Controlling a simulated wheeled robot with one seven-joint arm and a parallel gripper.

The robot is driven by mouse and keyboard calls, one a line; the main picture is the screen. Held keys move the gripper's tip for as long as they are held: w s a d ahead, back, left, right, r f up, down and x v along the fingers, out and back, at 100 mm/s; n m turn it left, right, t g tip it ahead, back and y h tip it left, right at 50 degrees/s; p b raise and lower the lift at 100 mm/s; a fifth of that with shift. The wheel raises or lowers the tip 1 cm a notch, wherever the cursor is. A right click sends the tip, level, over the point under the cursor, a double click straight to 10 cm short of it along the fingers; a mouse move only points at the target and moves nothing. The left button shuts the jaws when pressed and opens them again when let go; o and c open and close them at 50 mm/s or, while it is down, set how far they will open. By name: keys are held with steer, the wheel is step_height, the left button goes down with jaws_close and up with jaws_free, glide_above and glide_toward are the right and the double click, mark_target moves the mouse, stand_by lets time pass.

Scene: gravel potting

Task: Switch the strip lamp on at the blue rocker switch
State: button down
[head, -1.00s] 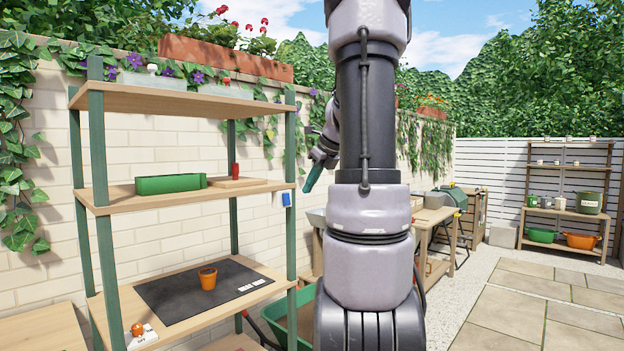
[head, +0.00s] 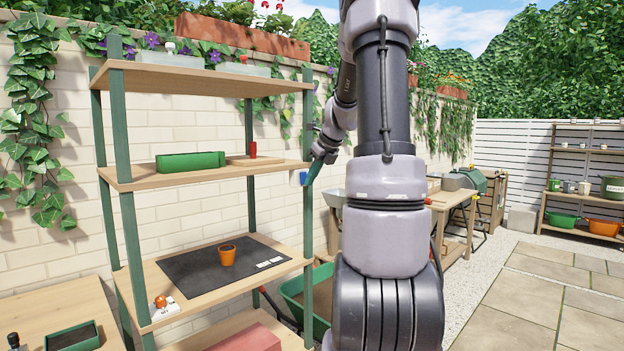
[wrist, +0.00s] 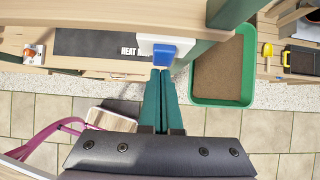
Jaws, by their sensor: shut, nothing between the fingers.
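The blue rocker switch (head: 303,178) sits on the right front post of the shelf rack, at middle-shelf height. In the wrist view the switch (wrist: 165,54) is a blue rocker on a white plate, straight ahead of the fingertips. My gripper (head: 310,180) has green fingers, shut and empty, just right of the switch in the head view. In the wrist view my gripper (wrist: 160,74) has its tips right at the lower edge of the rocker. I cannot tell whether they touch it. I cannot make out the strip lamp in either view.
The rack's middle shelf (head: 225,177) holds a green tray (head: 190,161). A green tub (wrist: 222,95) of soil stands below, right of my fingers.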

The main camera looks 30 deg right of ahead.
steer(key=shift+w+f, duration=0.3)
steer(key=shift+f, duration=0.05)
steer(key=shift+r, duration=0.1)
